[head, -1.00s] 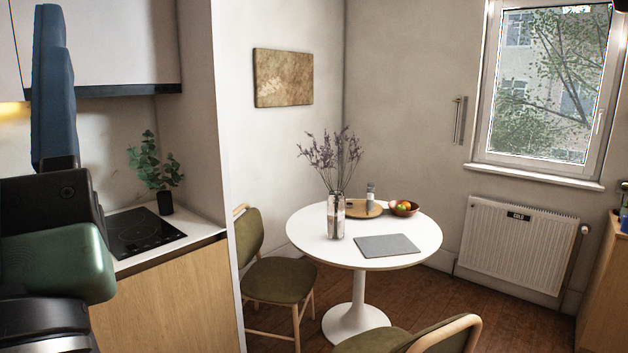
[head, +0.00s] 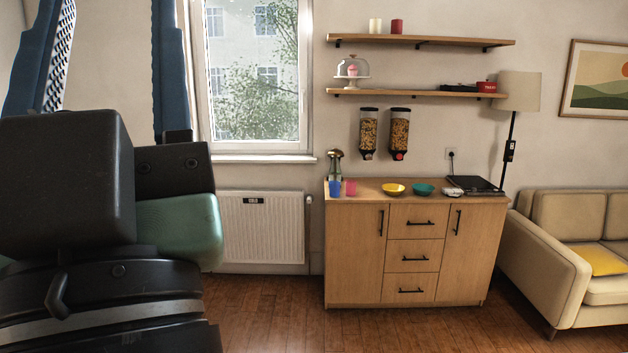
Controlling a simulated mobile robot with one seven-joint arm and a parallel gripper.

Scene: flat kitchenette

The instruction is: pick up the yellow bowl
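The yellow bowl (head: 393,190) sits upright on top of the wooden sideboard (head: 355,257), near the middle of its top. A teal bowl (head: 424,189) stands just to its right. My arm fills the left side of the head view, close to the camera and well apart from the sideboard. My gripper's fingers cannot be made out in this view, so nothing shows of what they hold.
A blue cup (head: 335,188) and a pink cup (head: 351,188) stand left of the bowl. Cereal dispensers (head: 399,131) hang above it. A black flat device (head: 474,185) lies right. A sofa (head: 575,235) stands at right. The wooden floor (head: 290,318) ahead is clear.

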